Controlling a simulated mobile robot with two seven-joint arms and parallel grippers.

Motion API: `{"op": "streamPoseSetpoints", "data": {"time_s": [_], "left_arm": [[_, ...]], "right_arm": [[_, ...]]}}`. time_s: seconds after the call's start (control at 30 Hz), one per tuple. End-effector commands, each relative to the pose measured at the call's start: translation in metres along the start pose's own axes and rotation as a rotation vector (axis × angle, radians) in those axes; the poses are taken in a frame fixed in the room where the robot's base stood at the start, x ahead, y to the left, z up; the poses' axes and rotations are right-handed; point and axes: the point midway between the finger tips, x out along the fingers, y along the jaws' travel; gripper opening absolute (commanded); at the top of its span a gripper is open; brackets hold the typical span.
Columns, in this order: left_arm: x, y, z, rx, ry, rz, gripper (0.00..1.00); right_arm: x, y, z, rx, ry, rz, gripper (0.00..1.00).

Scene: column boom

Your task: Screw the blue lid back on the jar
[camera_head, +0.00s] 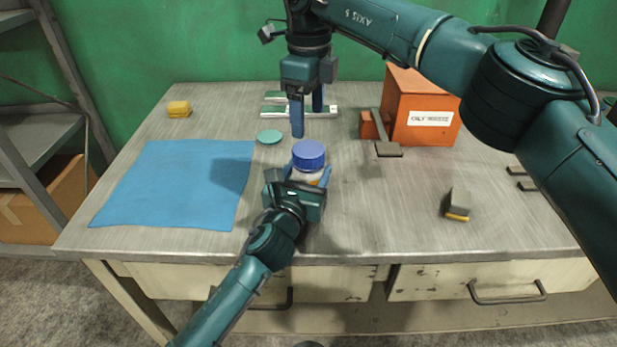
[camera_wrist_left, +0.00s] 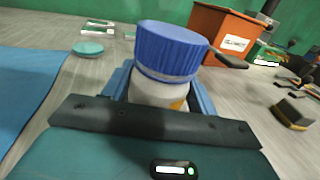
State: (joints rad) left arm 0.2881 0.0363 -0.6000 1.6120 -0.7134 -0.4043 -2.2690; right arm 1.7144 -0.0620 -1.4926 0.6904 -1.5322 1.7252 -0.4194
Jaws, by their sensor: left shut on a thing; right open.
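The white jar (camera_head: 309,175) stands on the workbench near its middle, with the blue lid (camera_head: 309,153) on its top. In the left wrist view the blue lid (camera_wrist_left: 170,50) sits over the mouth of the jar (camera_wrist_left: 158,93), looking slightly tilted with a pale band under its rim. I cannot tell how tightly it sits. My left gripper (camera_head: 312,181) is shut on the jar from the front, its blue fingers on either side. My right gripper (camera_head: 308,115) is open and empty, above the bench behind the lid.
A blue cloth (camera_head: 180,185) lies at left, with a yellow block (camera_head: 179,109) behind it. A teal disc (camera_head: 269,137) lies behind the jar. An orange box (camera_head: 420,110) and a dark metal piece (camera_head: 388,149) stand at back right. A grey-and-yellow block (camera_head: 457,205) lies at right.

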Motion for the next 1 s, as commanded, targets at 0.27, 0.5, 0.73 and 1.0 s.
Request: {"op": "streamPoseSetpoints", "data": {"time_s": [0.27, 0.5, 0.73, 1.0], "left_arm": [[-0.0001, -0.0001, -0.0004, 0.0, 0.001, 0.0, 0.0], [-0.0001, -0.0001, -0.0005, 0.0, 0.001, 0.0, 0.0], [-0.0002, -0.0002, -0.0006, 0.0, 0.001, 0.0, 0.0], [-0.0002, -0.0002, -0.0006, 0.0, 0.001, 0.0, 0.0]], "right_arm": [[0.0, 0.0, 0.0, -0.266, 0.0, 0.0, 0.73], [0.0001, 0.0001, 0.0, -0.79, 0.0, 0.0, 0.73], [0.0001, 0.0002, 0.0, -1.304, 0.0, 0.0, 0.73], [0.0001, 0.0002, 0.0, -1.893, 0.0, 0.001, 0.73]]}}
